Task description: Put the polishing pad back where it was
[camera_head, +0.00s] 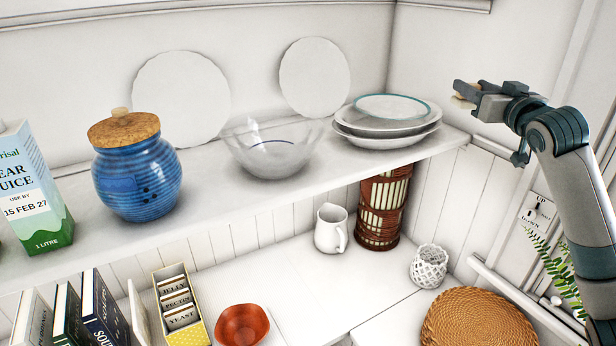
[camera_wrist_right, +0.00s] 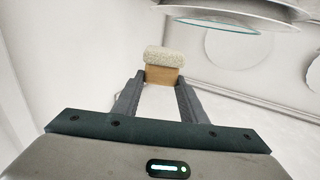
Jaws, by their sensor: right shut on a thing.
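My right gripper (camera_head: 470,92) is raised at the right of the head view, to the right of the plate stack and above shelf height. It is shut on the polishing pad (camera_wrist_right: 165,62), a small block with a pale woolly top and a tan, wood-like base. The pad sits between the fingertips in the right wrist view, with clear space around it. In the head view only a small pale edge of the pad (camera_head: 461,102) shows at the fingers. My left gripper is not in view.
The upper shelf (camera_head: 330,165) holds a blue jar (camera_head: 137,182), a glass bowl (camera_head: 272,150) and stacked plates (camera_head: 388,128), which are nearest the gripper. Below are a white jug (camera_head: 330,229), a brown lantern-like cylinder (camera_head: 383,208), a woven mat (camera_head: 478,320) and a red bowl (camera_head: 242,325).

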